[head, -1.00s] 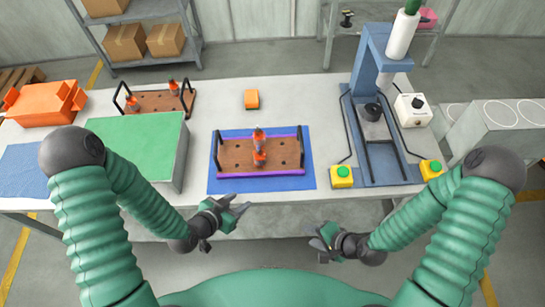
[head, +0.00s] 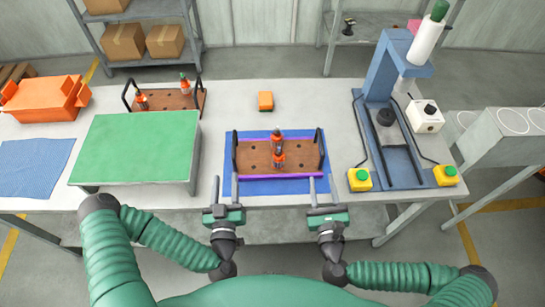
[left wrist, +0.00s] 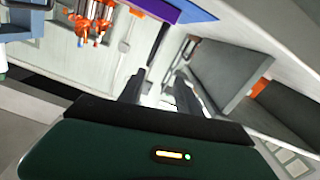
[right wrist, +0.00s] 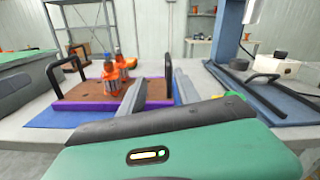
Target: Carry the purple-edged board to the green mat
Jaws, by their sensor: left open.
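The purple-edged board (head: 262,164) lies flat on a blue mat (head: 230,186), with a black handle at each end and two orange-and-dark parts (head: 278,155) standing in its middle. It also shows in the right wrist view (right wrist: 90,90); its purple edge (left wrist: 155,9) shows in the left wrist view. The green mat (head: 135,148) covers a raised block left of the board and is bare. My left gripper (head: 227,182) is open and empty at the board's near left corner. My right gripper (head: 323,184) is open and empty at the near right corner. Neither touches a handle.
A second brown board (head: 170,100) with handles and parts stands behind the green mat. An orange bin (head: 45,98) and a blue cloth (head: 35,168) are at far left. A small orange block (head: 265,101) lies behind the board. A blue press (head: 385,90) with yellow-green buttons stands right.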

